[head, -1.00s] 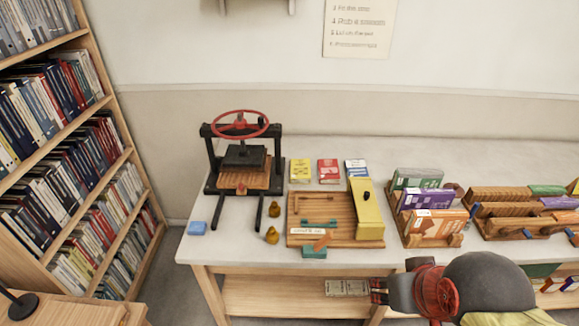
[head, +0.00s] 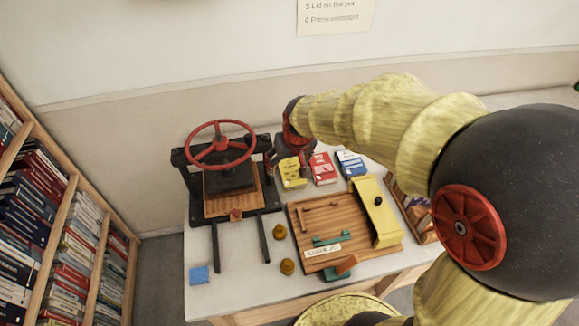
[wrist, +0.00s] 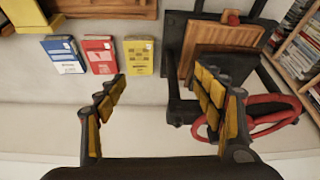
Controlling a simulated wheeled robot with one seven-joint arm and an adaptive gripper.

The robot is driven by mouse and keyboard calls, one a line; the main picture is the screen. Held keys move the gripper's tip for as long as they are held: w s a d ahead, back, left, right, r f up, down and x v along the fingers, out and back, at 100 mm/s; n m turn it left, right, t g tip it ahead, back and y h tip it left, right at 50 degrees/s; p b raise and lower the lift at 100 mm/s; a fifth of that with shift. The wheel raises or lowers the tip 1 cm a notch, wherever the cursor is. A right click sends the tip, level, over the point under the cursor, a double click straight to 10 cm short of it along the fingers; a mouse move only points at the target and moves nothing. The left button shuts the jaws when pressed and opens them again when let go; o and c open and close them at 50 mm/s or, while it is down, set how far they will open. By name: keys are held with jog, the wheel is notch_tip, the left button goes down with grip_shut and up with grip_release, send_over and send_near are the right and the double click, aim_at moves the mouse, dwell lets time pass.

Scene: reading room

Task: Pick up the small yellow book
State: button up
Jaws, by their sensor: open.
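The small yellow book (head: 292,173) lies flat on the table, to the right of the book press, with a red book beside it. In the wrist view the yellow book (wrist: 138,57) lies beyond my fingers, between them from side to side. My gripper (wrist: 160,90) is open and empty, its fingers spread wide. In the head view my gripper (head: 285,158) is just behind and left of the yellow book, close to the press, partly hidden by my arm. I see no contact with the book.
The black press (head: 228,178) with its red wheel stands close on the left; one finger overlaps it in the wrist view. The red book (head: 322,168) and blue book (head: 351,164) lie to the right. A wooden board (head: 330,228) and brass knobs (head: 287,266) are in front.

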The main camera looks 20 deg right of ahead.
jog(key=shift+o, duration=0.7)
jog(key=w+d+f+p, duration=0.2)
jog(key=w+d+f, duration=0.1)
jog(key=w+f, duration=0.2)
jog(key=shift+w+f+m+g+p, duration=0.2)
jog(key=shift+f+m+g+p, duration=0.1)
jog(key=shift+f, duration=0.15)
jog(key=p, duration=0.3)
send_near(292, 172)
jog(key=shift+s+a+f, duration=0.35)
jog(key=shift+a+f, duration=0.15)
jog(key=shift+m, duration=0.3)
jog(key=shift+w+d+b+x, duration=0.15)
jog(key=shift+x, duration=1.3)
jog(key=shift+w+d+b+x, duration=0.1)
jog(key=shift+d+b+x, duration=0.05)
jog(key=shift+x, duration=1.3)
jog(key=shift+w+d+b+x, duration=0.1)
jog(key=shift+w+b+x, duration=0.05)
jog(key=shift+x, duration=1.25)
jog(key=shift+r, duration=0.2)
jog(key=shift+c, duration=0.2)
jog(key=c, duration=1.1)
